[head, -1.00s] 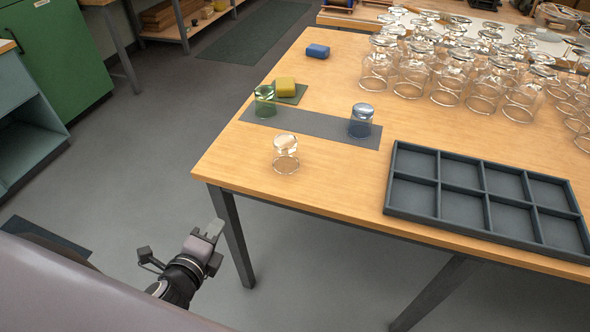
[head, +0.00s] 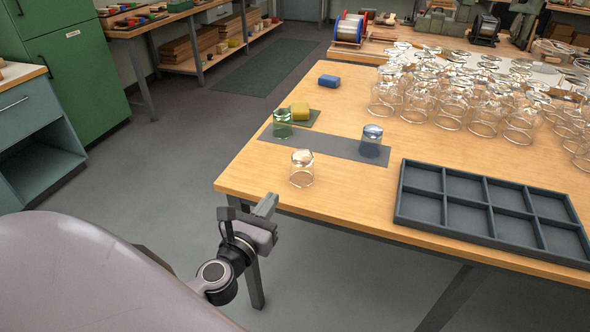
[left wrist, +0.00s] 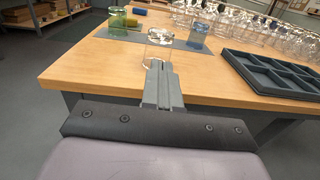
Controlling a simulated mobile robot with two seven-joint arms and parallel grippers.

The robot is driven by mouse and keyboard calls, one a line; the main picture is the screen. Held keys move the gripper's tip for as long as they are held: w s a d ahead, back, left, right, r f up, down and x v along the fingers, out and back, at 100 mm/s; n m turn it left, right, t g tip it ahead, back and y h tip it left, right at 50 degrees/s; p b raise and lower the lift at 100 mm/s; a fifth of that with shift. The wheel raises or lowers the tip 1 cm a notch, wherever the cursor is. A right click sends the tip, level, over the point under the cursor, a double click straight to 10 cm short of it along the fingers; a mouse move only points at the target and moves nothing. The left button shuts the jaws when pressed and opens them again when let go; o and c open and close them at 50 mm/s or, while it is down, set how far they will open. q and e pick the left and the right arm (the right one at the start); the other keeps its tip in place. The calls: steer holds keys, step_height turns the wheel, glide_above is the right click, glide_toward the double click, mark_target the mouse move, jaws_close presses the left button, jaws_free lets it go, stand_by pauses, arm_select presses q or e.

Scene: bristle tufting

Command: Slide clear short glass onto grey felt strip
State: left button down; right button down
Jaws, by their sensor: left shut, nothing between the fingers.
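The clear short glass (head: 301,169) stands on the wooden table near its front left corner, just in front of the grey felt strip (head: 335,147). It also shows in the left wrist view (left wrist: 158,46), straight beyond the fingers. A green glass (head: 282,124) stands at the strip's left end and a blue glass (head: 371,141) near its right end. My left gripper (head: 267,204) is shut and empty at the table's front left edge, in front of the clear glass and apart from it. In the left wrist view its closed fingers (left wrist: 159,80) point toward the glass. My right gripper is not in view.
A dark compartment tray (head: 421,209) lies to the right. Many clear glasses (head: 450,103) crowd the back right. A yellow block (head: 300,112) rests on a small green patch by the green glass, and a blue block (head: 329,81) lies farther back.

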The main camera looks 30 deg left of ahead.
mark_target(297, 162)
arm_select(q)
steer(key=w, duration=0.3)
steer(key=w+a, duration=0.1)
steer(key=w, duration=0.3)
steer(key=w+a, duration=0.1)
steer(key=w, duration=0.3)
steer(key=shift+p, duration=0.3)
steer(key=shift+w+a, duration=0.15)
steer(key=shift+w, duration=0.4)
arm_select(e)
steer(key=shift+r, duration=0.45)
